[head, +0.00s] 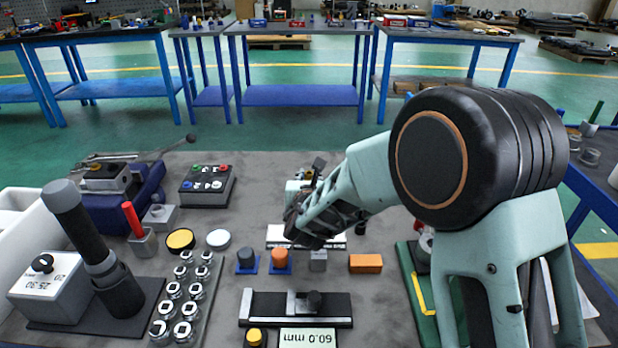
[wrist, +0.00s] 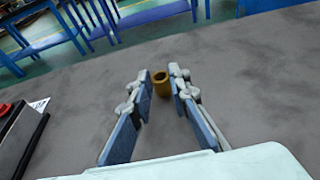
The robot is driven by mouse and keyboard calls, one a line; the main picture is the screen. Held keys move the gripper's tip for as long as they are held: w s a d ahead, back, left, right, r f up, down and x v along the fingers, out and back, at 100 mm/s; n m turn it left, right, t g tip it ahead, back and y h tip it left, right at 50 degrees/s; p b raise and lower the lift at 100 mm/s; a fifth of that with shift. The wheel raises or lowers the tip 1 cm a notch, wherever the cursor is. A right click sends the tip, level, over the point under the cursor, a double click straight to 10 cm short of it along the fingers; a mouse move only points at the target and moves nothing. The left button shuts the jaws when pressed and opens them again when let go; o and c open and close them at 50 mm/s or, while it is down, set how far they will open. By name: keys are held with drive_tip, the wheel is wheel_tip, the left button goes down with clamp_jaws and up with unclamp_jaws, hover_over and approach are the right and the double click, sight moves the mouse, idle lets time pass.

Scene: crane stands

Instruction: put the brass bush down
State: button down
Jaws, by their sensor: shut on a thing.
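In the wrist view the brass bush (wrist: 161,84) is a small brown-gold ring-shaped piece with a dark hollow top. It stands roughly upright between the fingertips of my gripper (wrist: 160,82), which is shut on it. Grey tabletop (wrist: 235,75) shows around it; I cannot tell whether its underside touches the table. In the head view my arm covers this area, and I cannot make out the bush or the fingertips there.
A button panel (head: 207,184) lies left of my arm; its edge shows in the wrist view (wrist: 20,135). An orange block (head: 365,263), blue-based pieces (head: 247,262) and a black-based gauge (head: 262,308) lie nearer. Bare tabletop lies right of the panel.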

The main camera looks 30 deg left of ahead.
drive_tip(key=shift+f, duration=0.2)
drive_tip(key=c, duration=1.8)
unclamp_jaws()
drive_tip(key=shift+r, duration=0.1)
drive_tip(key=shift+r, duration=0.2)
drive_tip(key=p+v, duration=0.2)
drive_tip(key=v, duration=0.9)
drive_tip(key=shift+s+d+r, duration=0.1)
drive_tip(key=shift+s+d, duration=0.1)
drive_tip(key=shift+s, duration=0.15)
drive_tip(key=shift+s+d, duration=0.1)
